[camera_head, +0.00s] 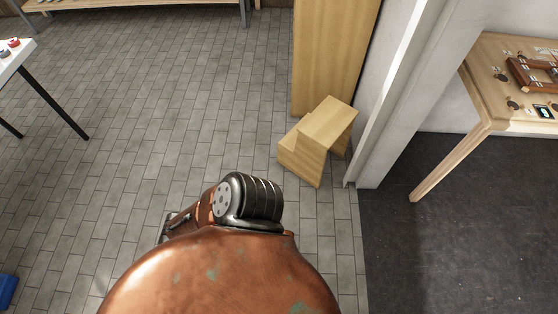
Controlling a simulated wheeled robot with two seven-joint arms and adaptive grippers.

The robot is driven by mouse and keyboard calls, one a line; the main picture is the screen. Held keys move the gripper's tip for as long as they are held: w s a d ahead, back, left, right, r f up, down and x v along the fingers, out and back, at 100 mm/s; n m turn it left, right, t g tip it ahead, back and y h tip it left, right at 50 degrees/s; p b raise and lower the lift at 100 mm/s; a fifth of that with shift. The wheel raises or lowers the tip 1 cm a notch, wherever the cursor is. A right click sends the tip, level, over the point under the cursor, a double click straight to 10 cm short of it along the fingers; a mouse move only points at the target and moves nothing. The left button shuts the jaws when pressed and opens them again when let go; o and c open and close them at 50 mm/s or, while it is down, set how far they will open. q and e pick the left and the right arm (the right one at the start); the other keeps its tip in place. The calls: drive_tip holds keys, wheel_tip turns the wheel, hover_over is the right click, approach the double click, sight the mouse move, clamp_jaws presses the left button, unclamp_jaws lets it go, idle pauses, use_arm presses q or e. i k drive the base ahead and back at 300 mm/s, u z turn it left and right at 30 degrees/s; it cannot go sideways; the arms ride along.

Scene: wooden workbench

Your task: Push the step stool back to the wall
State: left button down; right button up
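The step stool (325,130) is a small light-wood stool with two steps. It stands upright on the grey tiled floor, right of the picture's middle, in front of a tall wooden cabinet (330,50) and beside the end of a white wall (395,100). From this angle I cannot tell whether it touches the cabinet or the wall. My copper-coloured body with a black joint fills the bottom middle, in front of the stool and apart from it. Neither of my grippers shows in this view.
A wooden workbench (490,85) with tools on top stands at the right on a dark floor (460,240). A white table (14,62) with dark legs is at the left edge. A blue object (7,290) lies at lower left. The tiled floor (170,90) between is clear.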

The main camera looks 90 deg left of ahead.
sight(302, 151)
drive_tip(key=u, duration=1)
drive_tip(key=i, duration=0.95)
drive_tip(key=u, duration=1)
